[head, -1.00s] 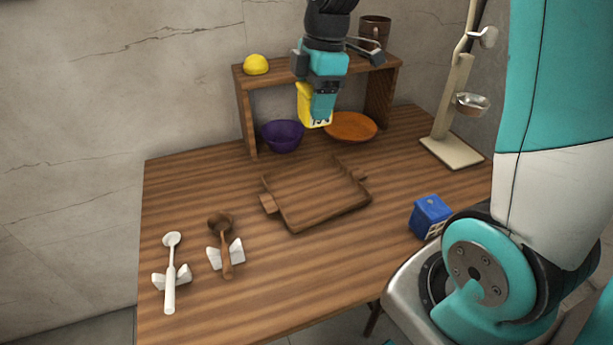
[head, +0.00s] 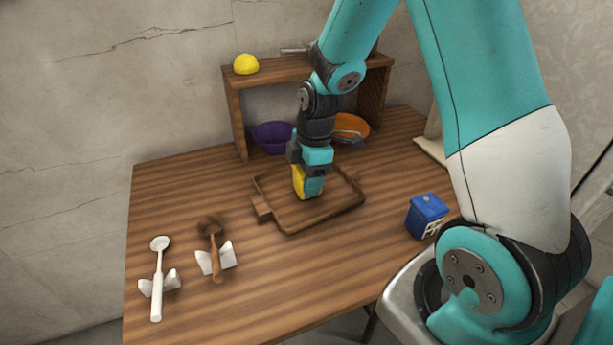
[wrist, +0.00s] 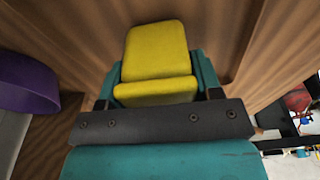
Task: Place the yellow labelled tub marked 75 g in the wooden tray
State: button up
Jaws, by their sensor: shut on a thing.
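The yellow tub (head: 298,181) is in my gripper (head: 308,188), over the middle of the wooden tray (head: 291,228) in the head view. My gripper points down and is shut on the tub. The tub looks upright and at or just above the tray floor; I cannot tell whether it touches. In the wrist view the yellow tub (wrist: 156,52) sits between the teal fingers (wrist: 158,80). The tub's label is not readable here.
A purple bowl (head: 272,137) and an orange plate (head: 351,126) are behind the tray by the wooden shelf (head: 234,120). A blue box (head: 426,215) stands right. A white spoon (head: 157,285) and a wooden ladle (head: 215,262) rest on holders at left.

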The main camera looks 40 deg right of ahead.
jog(key=shift+f, duration=0.15)
jog(key=o, duration=1)
jog(key=r, duration=0.4)
jog(key=d+r+p, duration=0.1)
jog(key=r, duration=0.6)
jog(key=shift+s+d+r+p, duration=0.1)
jog(key=shift+d+r+p, duration=0.2)
jog(key=shift+d, duration=0.05)
jog(key=shift+s+a+r, duration=0.1)
jog(key=shift+a+r, duration=0.05)
jog(key=shift+r, duration=0.2)
jog(key=s+a+r+m, duration=0.2)
jog(key=s+a+m, duration=0.1)
jog(key=s+a, duration=0.2)
jog(key=s+a+r+m+y, duration=0.1)
jog(key=s+a+r+m, duration=0.2)
jog(key=s+a, duration=0.3)
jog(key=s+a+r+m+y, duration=0.1)
jog(key=s+a+r+m, duration=0.1)
jog(key=s+a, duration=0.4)
jog(key=shift+s+a+r+m, duration=0.1)
jog(key=shift+s+r+m, duration=0.15)
jog(key=shift+s, duration=0.45)
jog(key=shift+s+a+r+m, duration=0.1)
jog(key=shift+s+r+m, duration=0.1)
jog(key=shift+s, duration=0.45)
